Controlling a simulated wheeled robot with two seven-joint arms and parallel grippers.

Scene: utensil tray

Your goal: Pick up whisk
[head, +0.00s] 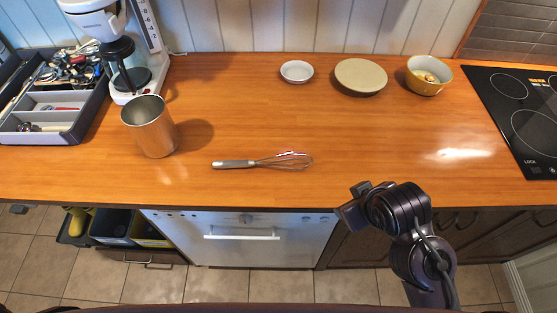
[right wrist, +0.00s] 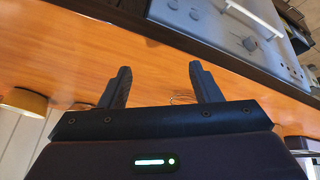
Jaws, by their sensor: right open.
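The whisk (head: 262,161) lies flat on the wooden counter (head: 350,140), with its grey handle to the left and its wire loops to the right. My right gripper (head: 348,205) is at the counter's front edge, to the right of and nearer than the whisk, apart from it. In the right wrist view its two fingers (right wrist: 158,88) stand wide apart with nothing between them. A few thin wires show beside one finger in the right wrist view, mostly hidden by the gripper body. My left gripper is not in view.
A metal cup (head: 150,127) stands left of the whisk. A utensil tray (head: 92,112) and a coffee maker (head: 128,75) are farther left. A white dish (head: 297,71), a beige plate (head: 360,77) and a yellow bowl (head: 428,76) stand at the back. A cooktop (head: 520,115) is at right.

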